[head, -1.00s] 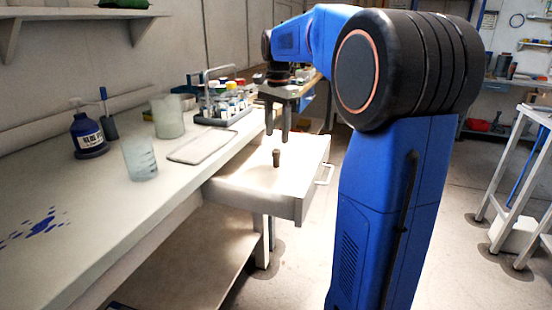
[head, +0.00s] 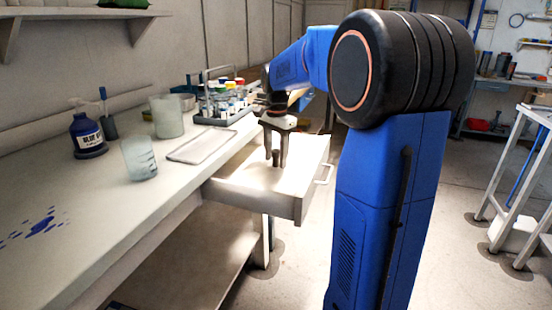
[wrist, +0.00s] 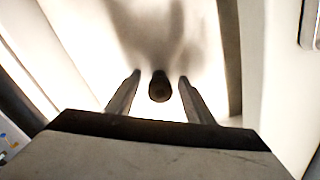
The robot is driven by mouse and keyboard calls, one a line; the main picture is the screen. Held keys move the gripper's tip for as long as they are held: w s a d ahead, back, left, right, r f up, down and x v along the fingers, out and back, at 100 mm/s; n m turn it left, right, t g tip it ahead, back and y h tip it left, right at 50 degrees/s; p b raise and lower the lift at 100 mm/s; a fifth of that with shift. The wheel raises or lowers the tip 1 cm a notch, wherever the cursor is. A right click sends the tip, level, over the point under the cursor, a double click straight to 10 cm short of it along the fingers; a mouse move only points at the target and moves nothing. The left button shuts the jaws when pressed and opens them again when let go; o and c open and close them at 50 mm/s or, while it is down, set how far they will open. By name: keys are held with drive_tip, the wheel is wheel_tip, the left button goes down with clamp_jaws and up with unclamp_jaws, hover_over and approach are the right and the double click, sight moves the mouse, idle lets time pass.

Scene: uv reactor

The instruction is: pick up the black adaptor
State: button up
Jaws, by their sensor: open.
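The black adaptor (head: 276,157) is a small dark upright cylinder standing in the open drawer (head: 255,188). In the wrist view the adaptor (wrist: 159,88) shows its round dark end between the two fingers. My gripper (head: 276,162) is above the drawer, pointing down, with one finger on each side of the adaptor. In the wrist view my gripper (wrist: 159,84) is open, with a gap between each finger and the adaptor. The fingers do not appear to touch it.
The drawer's front panel and handle (head: 325,174) stick out to the right of the bench. On the bench are a grey tray (head: 202,145), a beaker (head: 140,158), a blue bottle (head: 87,135) and a rack of bottles (head: 222,106). The drawer floor around the adaptor is clear.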

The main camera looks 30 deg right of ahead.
drive_tip(key=c, duration=1.1)
